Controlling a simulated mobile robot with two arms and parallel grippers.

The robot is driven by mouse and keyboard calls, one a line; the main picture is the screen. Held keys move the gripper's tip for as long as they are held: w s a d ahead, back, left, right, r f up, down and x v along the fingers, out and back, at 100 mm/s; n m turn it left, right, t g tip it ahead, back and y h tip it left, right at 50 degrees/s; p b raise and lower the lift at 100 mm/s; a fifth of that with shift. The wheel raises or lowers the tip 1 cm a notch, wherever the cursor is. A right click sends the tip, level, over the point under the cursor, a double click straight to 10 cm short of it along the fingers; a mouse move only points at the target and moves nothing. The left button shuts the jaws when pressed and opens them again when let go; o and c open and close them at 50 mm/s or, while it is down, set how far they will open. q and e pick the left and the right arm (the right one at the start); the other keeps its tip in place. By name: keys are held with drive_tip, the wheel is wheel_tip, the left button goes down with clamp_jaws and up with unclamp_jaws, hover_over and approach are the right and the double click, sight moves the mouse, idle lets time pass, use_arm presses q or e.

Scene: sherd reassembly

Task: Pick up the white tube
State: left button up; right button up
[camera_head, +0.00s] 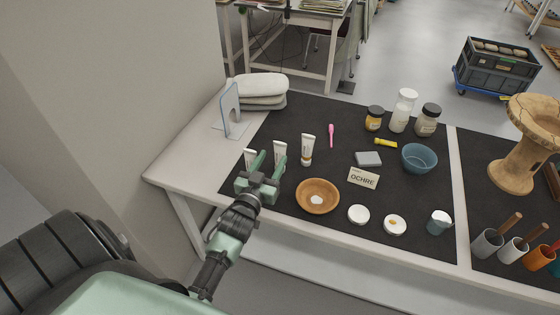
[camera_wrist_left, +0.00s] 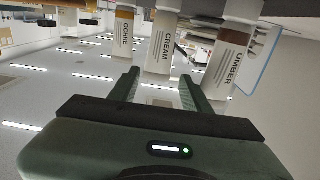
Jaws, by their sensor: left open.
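Three white-bodied tubes stand in a row at the left of the dark mat. In the wrist view, which looks upside down, they read OCHRE (camera_wrist_left: 122,38), CREAM (camera_wrist_left: 161,45) and UMBER (camera_wrist_left: 228,60). The cream tube has the palest band and is the middle tube (camera_head: 280,149) in the head view; the ochre tube (camera_head: 307,146) is right of it, the umber tube (camera_head: 249,155) left, partly hidden. My left gripper (camera_head: 269,163) is open and empty in front of the middle tube. In the wrist view the cream tube lies between the fingers' lines, beyond the tips.
A wooden bowl (camera_head: 318,206) stands close to the right of my left gripper. A stand (camera_head: 230,110) and folded towels (camera_head: 262,90) are at the back left. Jars (camera_head: 403,111), a blue bowl (camera_head: 419,158) and an OCHRE card (camera_head: 363,178) are farther right.

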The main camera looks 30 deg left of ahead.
sight(279, 148)
use_arm(q)
drive_tip(key=x, duration=0.3)
drive_tip(key=p+x, duration=0.1)
drive_tip(key=x, duration=0.2)
drive_tip(key=shift+w+d+r, duration=0.15)
drive_tip(key=shift+w+d, duration=0.05)
drive_tip(key=shift+w, duration=0.05)
clamp_jaws()
